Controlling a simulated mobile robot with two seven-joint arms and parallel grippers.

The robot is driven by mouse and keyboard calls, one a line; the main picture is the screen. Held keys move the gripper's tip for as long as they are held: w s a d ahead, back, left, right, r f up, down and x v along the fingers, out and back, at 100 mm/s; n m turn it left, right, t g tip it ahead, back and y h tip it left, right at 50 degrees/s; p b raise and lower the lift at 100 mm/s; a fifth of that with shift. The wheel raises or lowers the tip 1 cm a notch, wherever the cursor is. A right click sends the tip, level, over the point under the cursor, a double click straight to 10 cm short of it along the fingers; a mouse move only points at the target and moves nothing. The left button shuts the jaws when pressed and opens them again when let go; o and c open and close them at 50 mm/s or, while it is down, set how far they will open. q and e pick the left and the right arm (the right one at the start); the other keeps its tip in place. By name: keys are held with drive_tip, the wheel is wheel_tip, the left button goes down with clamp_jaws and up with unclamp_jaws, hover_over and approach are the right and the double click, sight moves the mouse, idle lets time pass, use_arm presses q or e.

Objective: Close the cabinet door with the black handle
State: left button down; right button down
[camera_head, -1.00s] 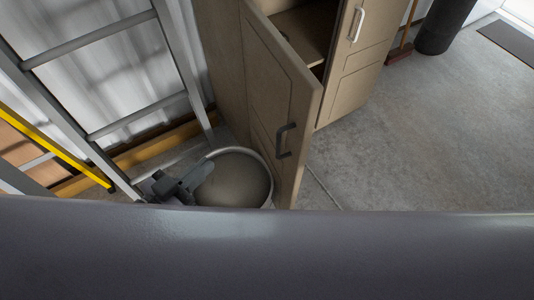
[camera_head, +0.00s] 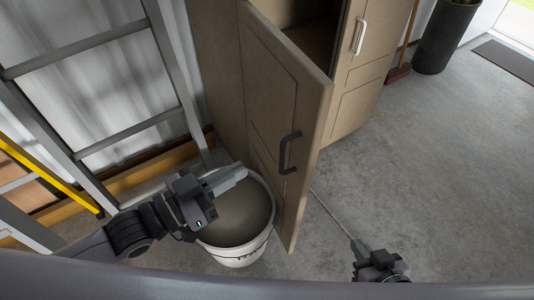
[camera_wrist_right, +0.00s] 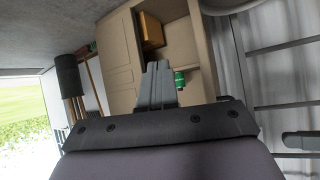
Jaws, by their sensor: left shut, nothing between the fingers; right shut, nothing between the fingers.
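The tan cabinet door (camera_head: 270,95) with the black handle (camera_head: 289,153) stands open in the head view, its free edge toward the lower right. My left gripper (camera_head: 238,174) is shut and empty, over the bucket on the left of the door, short of the handle in the picture. My right gripper (camera_head: 359,245) is shut and empty, low over the floor right of the door. In the right wrist view, its closed fingers (camera_wrist_right: 158,80) point toward the cabinet's open shelves (camera_wrist_right: 178,55). The cabinet interior (camera_head: 315,35) shows partly behind the door.
A white bucket (camera_head: 240,257) stands beside the door, under my left gripper. A grey ladder (camera_head: 120,135) leans at the left. Another cabinet front with a white handle (camera_head: 360,36) is beside the opening. A dark bin (camera_head: 445,40) stands farther back. The floor at right is clear.

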use_arm(q)
drive_tip(key=b+x, duration=0.1)
drive_tip(key=x, duration=0.7)
idle(0.4)
